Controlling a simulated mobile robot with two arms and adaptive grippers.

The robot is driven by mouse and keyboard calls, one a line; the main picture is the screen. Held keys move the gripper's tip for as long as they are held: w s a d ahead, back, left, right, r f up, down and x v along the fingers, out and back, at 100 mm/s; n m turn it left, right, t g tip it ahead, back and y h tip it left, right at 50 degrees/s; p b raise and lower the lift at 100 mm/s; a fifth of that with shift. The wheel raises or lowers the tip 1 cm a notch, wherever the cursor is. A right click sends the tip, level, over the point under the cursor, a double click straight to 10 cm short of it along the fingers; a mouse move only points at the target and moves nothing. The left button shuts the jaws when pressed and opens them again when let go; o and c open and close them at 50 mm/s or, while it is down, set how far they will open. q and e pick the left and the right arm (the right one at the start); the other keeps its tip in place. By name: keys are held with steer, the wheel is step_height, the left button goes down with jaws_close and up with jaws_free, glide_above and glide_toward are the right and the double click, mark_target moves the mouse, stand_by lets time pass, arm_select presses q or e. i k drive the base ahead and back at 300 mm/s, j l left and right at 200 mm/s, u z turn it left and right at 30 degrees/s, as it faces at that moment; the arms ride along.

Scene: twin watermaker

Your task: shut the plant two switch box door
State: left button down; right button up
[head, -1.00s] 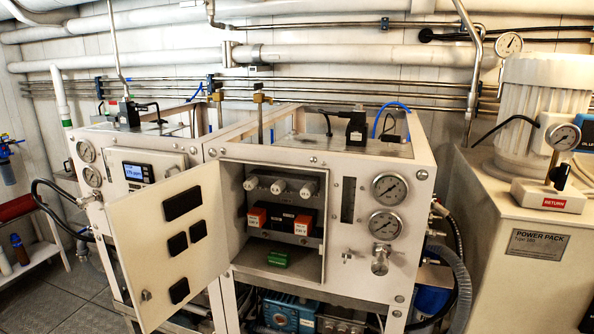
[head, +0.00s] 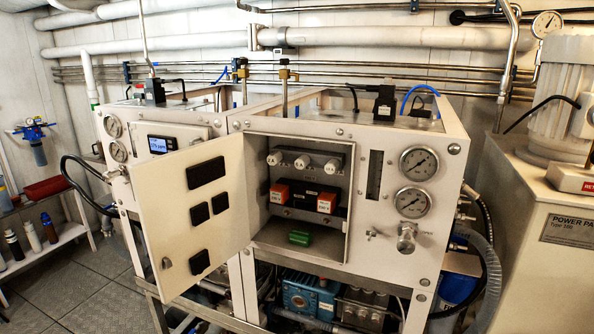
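The switch box door (head: 192,218) stands wide open on the right-hand plant, swung out to the left, with several black panels and a small round latch on the face turned to me. The open switch box (head: 300,195) shows white breakers on top, orange and black relays in the middle and a green terminal block (head: 300,238) at the bottom. The door hides part of the left-hand plant (head: 165,125) behind it. Neither of my grippers shows in the head view.
Two pressure gauges (head: 419,163) and a valve (head: 407,237) sit right of the box. The power pack (head: 550,215) stands at the right. A shelf with bottles (head: 33,238) is at the left. Grey floor (head: 90,285) is clear at lower left.

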mark_target(192, 202)
steer(key=i+j+z, duration=0.1)
steer(key=z, duration=0.65)
steer(key=j+z, duration=0.3)
steer(key=j, duration=0.45)
steer(key=j+z, duration=0.25)
steer(key=j, duration=0.5)
steer(key=k+j+z, duration=0.1)
steer(key=j+z, duration=0.2)
steer(key=j, duration=0.9)
steer(key=k+j, duration=0.15)
steer(key=j, duration=0.35)
